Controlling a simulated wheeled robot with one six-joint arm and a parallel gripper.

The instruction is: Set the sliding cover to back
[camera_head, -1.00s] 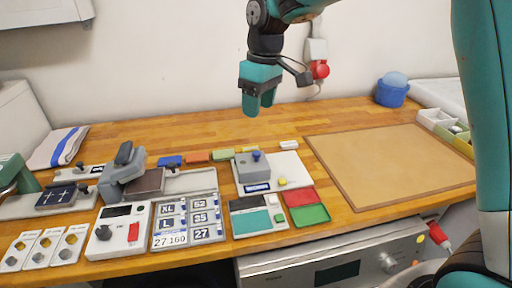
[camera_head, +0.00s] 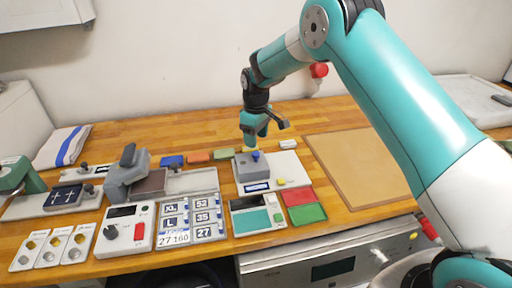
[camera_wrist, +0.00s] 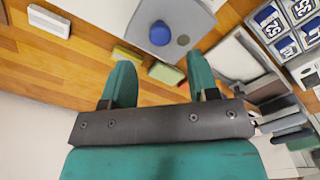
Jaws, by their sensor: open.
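The sliding cover (camera_head: 244,171) is a grey block with a blue knob (camera_head: 256,156) on top, sitting on the left part of a white base plate (camera_head: 290,166). A label strip is at the base's front edge. In the wrist view the cover (camera_wrist: 195,20) is at the top, with the blue knob (camera_wrist: 159,33) and a grey round spot beside it. My gripper (camera_head: 256,141) points down at the back of the cover, close to the knob in the head view. In the wrist view its two fingers (camera_wrist: 160,72) are spread and empty, with the knob beyond their tips.
A teal-screened device (camera_head: 256,221) and red and green trays (camera_head: 300,196) stand in front. A brown board (camera_head: 357,168) lies right; free wood is behind.

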